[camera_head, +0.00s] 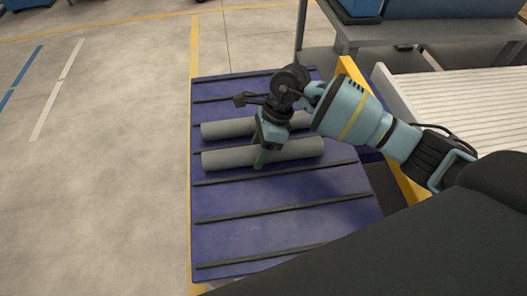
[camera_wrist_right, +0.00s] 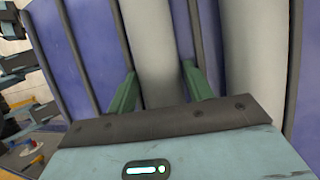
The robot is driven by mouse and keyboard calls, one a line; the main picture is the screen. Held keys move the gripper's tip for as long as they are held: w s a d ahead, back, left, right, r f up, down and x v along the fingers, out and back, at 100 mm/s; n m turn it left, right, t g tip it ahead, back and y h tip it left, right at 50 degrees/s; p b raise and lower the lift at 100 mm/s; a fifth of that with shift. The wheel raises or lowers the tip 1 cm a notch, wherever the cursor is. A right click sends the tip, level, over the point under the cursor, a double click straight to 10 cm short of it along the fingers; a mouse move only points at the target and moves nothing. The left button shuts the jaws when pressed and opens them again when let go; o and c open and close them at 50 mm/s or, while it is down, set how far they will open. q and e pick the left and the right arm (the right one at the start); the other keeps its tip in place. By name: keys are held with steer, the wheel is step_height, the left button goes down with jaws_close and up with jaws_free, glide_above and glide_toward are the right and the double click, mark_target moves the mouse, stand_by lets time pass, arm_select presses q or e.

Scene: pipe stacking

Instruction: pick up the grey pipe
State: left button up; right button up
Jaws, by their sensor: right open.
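Two grey pipes lie side by side on a blue ribbed platform (camera_head: 280,208) in the head view, a far pipe (camera_head: 227,128) and a near pipe (camera_head: 300,149). My right gripper (camera_head: 265,154) is open and points down at the near pipe, hiding part of both pipes. In the right wrist view, its two green fingers (camera_wrist_right: 158,88) stand on either side of one grey pipe (camera_wrist_right: 155,40), with gaps at the sides. The other pipe (camera_wrist_right: 253,60) lies to the right. Whether the fingers touch the pipe cannot be told. My left gripper is not in view.
Dark ribs cross the platform, and its near part is bare. A yellow rail (camera_head: 351,72) and a pale slatted surface (camera_head: 465,100) stand to the right. A grey table (camera_head: 420,34) is behind. Open concrete floor (camera_head: 110,150) lies to the left.

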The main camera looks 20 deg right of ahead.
mark_target(254, 151)
steer(key=c, duration=0.7)
steer(key=shift+r, duration=0.1)
steer(key=shift+r, duration=0.7)
step_height(254, 151, up, 2)
steer(key=shift+s+r, duration=0.1)
steer(key=shift+s, duration=0.05)
steer(key=s+a, duration=0.2)
steer(key=s, duration=0.2)
steer(key=s+a+r, duration=0.1)
steer(key=s+a, duration=0.2)
steer(key=s, duration=0.2)
steer(key=s+a, duration=0.3)
steer(key=s, duration=0.1)
steer(key=shift+s+r, duration=0.15)
steer(key=shift+s, duration=0.1)
